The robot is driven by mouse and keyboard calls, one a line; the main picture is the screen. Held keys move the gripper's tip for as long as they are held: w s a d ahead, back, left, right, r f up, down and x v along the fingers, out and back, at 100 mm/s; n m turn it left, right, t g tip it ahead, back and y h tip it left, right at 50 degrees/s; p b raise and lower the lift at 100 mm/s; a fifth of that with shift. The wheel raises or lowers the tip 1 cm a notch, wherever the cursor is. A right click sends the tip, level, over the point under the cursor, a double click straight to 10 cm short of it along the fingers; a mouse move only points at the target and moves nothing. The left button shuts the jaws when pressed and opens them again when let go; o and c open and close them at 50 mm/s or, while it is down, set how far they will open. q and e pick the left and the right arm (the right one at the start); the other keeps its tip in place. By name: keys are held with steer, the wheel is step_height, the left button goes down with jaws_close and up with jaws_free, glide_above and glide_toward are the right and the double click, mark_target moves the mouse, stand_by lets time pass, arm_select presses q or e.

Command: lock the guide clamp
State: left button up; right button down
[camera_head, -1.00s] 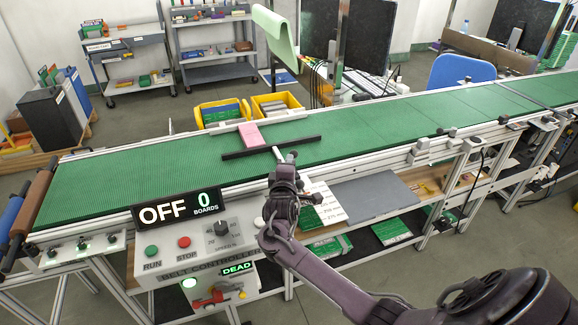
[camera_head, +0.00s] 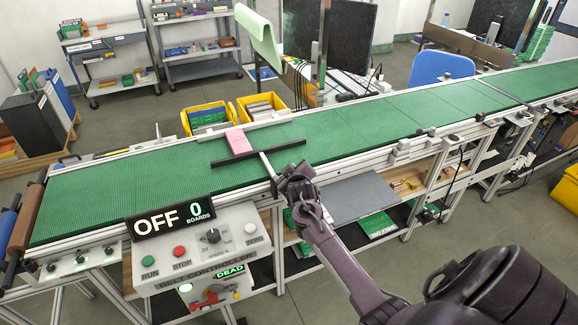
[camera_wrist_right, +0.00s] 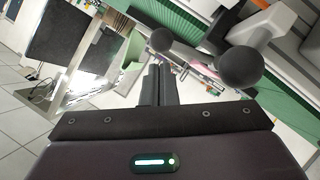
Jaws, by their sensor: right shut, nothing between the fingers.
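The black guide bar (camera_head: 258,153) lies across the green belt, with a light rod (camera_head: 268,166) running from it towards the near rail. My right gripper (camera_head: 278,184) is at the near end of that rod and hides the clamp there in the head view. In the right wrist view, its shut, empty fingers (camera_wrist_right: 158,78) are near a large black ball knob (camera_wrist_right: 240,67) and a smaller-looking one (camera_wrist_right: 161,40). I cannot tell whether the fingers touch either knob, or whether the clamp is locked. My left gripper is out of view.
A pink block (camera_head: 238,141) sits on the belt (camera_head: 350,130) against the guide bar. The belt controller (camera_head: 205,255) stands at the near side, its display reading OFF and 0 boards. Yellow bins (camera_head: 262,107) stand beyond the belt. A grey panel (camera_head: 355,197) lies below the near rail.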

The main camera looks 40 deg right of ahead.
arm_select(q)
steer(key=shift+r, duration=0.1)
arm_select(e)
steer(key=shift+s+d+f+y, duration=0.15)
steer(key=shift+d+f+y, duration=0.15)
steer(key=shift+d+f, duration=0.15)
stand_by(0.4)
